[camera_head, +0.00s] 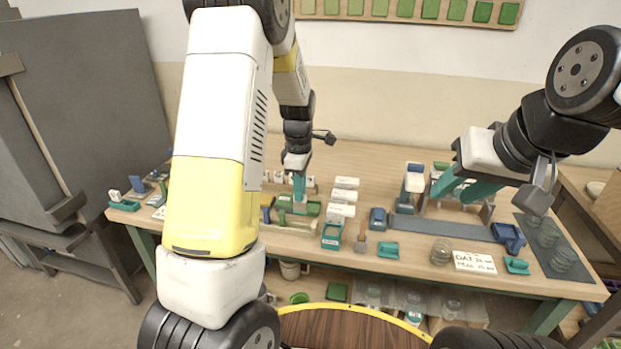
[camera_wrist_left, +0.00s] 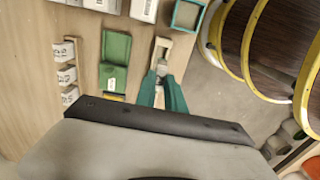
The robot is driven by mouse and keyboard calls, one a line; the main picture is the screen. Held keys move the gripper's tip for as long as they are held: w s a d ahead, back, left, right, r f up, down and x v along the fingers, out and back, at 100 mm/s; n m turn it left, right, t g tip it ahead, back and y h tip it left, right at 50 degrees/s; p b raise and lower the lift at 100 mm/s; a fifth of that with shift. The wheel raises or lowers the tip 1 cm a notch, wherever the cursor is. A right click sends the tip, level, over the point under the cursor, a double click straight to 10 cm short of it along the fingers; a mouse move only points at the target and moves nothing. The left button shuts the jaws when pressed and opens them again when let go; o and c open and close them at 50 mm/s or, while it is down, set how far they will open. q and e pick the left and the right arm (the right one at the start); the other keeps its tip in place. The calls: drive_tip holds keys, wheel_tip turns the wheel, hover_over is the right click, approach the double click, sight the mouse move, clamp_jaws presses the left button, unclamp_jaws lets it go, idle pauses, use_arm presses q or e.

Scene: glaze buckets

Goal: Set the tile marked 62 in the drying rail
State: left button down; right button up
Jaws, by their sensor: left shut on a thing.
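My left gripper (camera_head: 299,198) is upright over the left part of the workbench, its teal fingers pointing down. It is shut on a small pale piece (camera_wrist_left: 162,69), mostly hidden between the fingers; no number can be read on it. Below it is a narrow wooden strip with a pale end (camera_wrist_left: 161,47), which may be the drying rail. Beside this strip lies a green block (camera_wrist_left: 115,62). Several white marked tiles (camera_wrist_left: 67,76) stand in a row on another wooden holder; their marks are too blurred to read. My right gripper (camera_head: 464,189) is open above the bench's right part.
White boxes (camera_head: 343,196) lie right of my left gripper, with a green-rimmed tray (camera_head: 332,236) in front. A brush (camera_head: 361,240), teal block (camera_head: 388,250), coiled item (camera_head: 441,251) and written card (camera_head: 474,262) lie along the front edge. Glass discs stand on a dark mat (camera_head: 558,262).

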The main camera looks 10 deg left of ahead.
sight(299, 212)
use_arm(q)
drive_tip(key=shift+a+f, duration=0.1)
drive_tip(key=shift+a, duration=0.05)
drive_tip(key=shift+f, duration=3.35)
drive_tip(key=shift+f, duration=0.25)
drive_tip(key=c, duration=1.3)
unclamp_jaws()
drive_tip(key=shift+c, duration=0.2)
drive_tip(key=shift+w+r, duration=0.1)
drive_tip(key=shift+r, duration=3.4)
